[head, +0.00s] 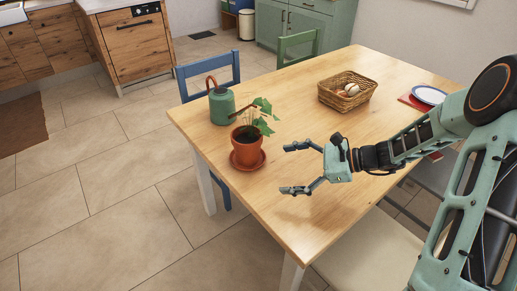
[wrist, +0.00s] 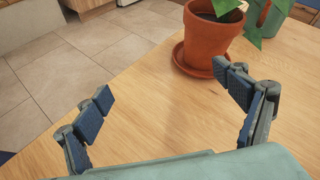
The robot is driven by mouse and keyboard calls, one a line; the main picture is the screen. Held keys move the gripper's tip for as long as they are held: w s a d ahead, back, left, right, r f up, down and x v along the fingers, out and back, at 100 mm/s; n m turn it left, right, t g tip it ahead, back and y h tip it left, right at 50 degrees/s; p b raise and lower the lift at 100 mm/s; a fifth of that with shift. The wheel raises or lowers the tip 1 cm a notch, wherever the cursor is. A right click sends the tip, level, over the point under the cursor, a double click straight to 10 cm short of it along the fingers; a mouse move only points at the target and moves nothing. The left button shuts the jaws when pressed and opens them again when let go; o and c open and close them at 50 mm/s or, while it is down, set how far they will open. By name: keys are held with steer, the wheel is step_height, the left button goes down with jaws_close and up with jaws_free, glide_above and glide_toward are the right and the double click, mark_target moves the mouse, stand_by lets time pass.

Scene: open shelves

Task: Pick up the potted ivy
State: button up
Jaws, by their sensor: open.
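The potted ivy (head: 248,146) stands upright in a terracotta pot on a matching saucer, near the left edge of the wooden table. In the head view my gripper (head: 290,168) is to the right of the pot, fingers spread and pointing left, with nothing between them. In the wrist view the pot (wrist: 212,38) is at the top right, beyond the right finger. The tips of my gripper (wrist: 165,83) are wide apart there, with bare floor and table between them. The upper leaves are cut off in the wrist view.
A green watering can (head: 221,106) stands just behind the ivy. A wicker basket (head: 347,91) holding round items and a plate (head: 429,96) are farther back on the table (head: 290,215). Blue and green chairs stand along the table's far-left side. The table's front part is clear.

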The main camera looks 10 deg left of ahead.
mark_target(261, 140)
steer(key=w+a+m+t+y, duration=0.1)
steer(key=w, duration=0.1)
steer(key=w+a+r+m+t+y, duration=0.1)
steer(key=w+m, duration=0.1)
steer(key=w+a+m+t+y, duration=0.1)
steer(key=w, duration=0.1)
steer(key=shift+w+a+r+m+y, duration=0.1)
steer(key=shift+w+r+m+y, duration=0.1)
steer(key=shift+m+y, duration=0.2)
steer(key=shift+w+a+m+t, duration=0.1)
steer(key=shift+w+m+t, duration=0.25)
steer(key=shift+w, duration=0.2)
steer(key=x, duration=0.5)
steer(key=shift+a+r, duration=0.15)
steer(key=shift+r+b+x, duration=0.15)
steer(key=shift+x, duration=1.2)
steer(key=shift+r+b+x, duration=0.1)
steer(key=shift+b+x, duration=0.05)
steer(key=shift+x, duration=1.2)
steer(key=shift+s, duration=0.2)
steer(key=c, duration=1.7)
steer(key=shift+a+r, duration=0.1)
steer(key=shift+c, duration=0.9)
